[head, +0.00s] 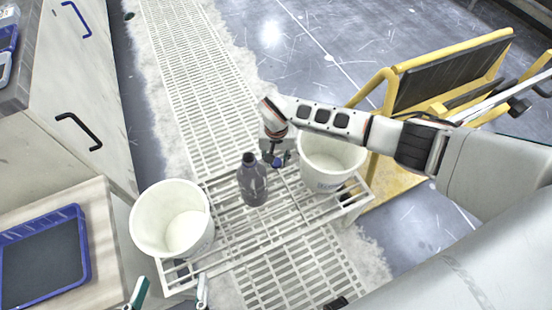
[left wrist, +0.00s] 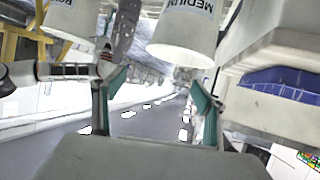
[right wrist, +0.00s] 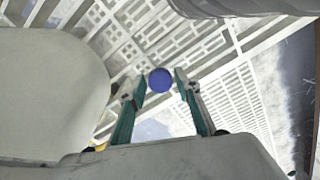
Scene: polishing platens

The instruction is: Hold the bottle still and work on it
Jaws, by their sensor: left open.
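A dark grey-purple bottle (head: 252,184) stands upright on the white slatted rack (head: 235,245), between two white buckets; its dark neck shows no cap. My right gripper (head: 279,160) is just to the right of the bottle's neck. A round blue cap (right wrist: 160,80) sits between its fingertips (right wrist: 161,84) in the right wrist view, with a fingertip close at each side. My left gripper (head: 170,292) is at the bottom edge of the head view, open and empty, apart from the bottle. Its fingers (left wrist: 158,95) are wide apart in the left wrist view.
A white bucket (head: 148,222) stands left of the bottle, another (head: 323,176) right of it. A blue-rimmed tray (head: 84,240) lies on the bench at left. A yellow cart (head: 385,95) stands behind my right arm. The grated floor strip (head: 190,80) beyond is clear.

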